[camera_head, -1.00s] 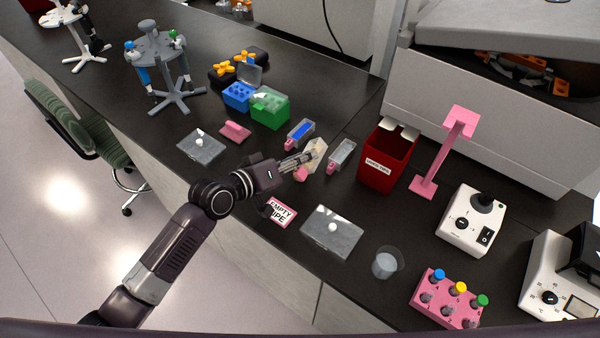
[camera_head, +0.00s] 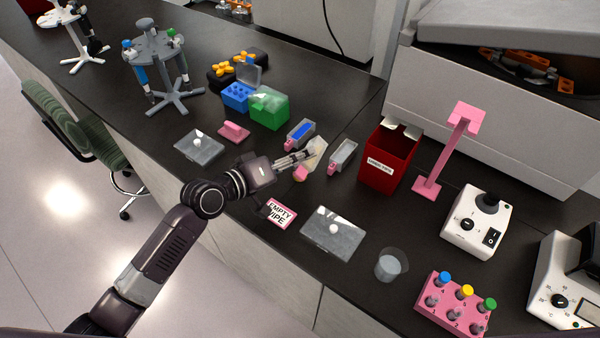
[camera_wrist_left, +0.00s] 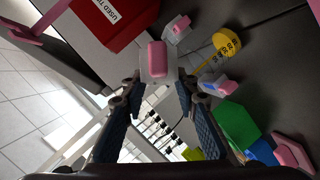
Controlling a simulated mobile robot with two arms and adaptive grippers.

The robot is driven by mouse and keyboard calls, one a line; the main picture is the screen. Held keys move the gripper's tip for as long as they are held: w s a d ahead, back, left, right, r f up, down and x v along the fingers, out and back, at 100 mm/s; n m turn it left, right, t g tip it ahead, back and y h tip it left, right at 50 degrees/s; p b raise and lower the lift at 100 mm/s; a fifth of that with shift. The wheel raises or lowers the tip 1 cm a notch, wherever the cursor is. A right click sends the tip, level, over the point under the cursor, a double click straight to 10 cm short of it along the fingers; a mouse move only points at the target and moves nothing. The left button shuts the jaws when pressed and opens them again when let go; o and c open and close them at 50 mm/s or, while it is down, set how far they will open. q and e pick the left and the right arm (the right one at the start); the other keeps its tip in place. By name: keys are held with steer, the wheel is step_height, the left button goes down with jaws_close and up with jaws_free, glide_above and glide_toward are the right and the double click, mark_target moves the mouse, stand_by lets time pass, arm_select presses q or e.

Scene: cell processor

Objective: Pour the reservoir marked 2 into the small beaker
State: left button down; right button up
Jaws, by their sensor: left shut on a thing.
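My left gripper (camera_head: 300,158) is shut on a pale, cream-coloured reservoir (camera_head: 318,153) with a pink end. In the left wrist view this reservoir (camera_wrist_left: 158,66) is between the fingertips, its pink end facing the camera. It looks tilted, between two other reservoirs. One with blue contents (camera_head: 301,133) is to its left; one with clear or greyish contents (camera_head: 343,155) is to its right. I cannot read a number on any of them. A small clear beaker (camera_head: 391,265) stands on the bench at the front right, apart from the gripper. My right gripper is not in view.
A red used-tips bin (camera_head: 388,158) stands right of the reservoirs, near a pink stand (camera_head: 432,180). In the wrist view, a yellow disc with lettering (camera_wrist_left: 226,43) lies on the bench.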

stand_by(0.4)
arm_select(q)
steer(key=shift+n+b, duration=0.3)
steer(key=shift+b, duration=0.15)
stand_by(0.7)
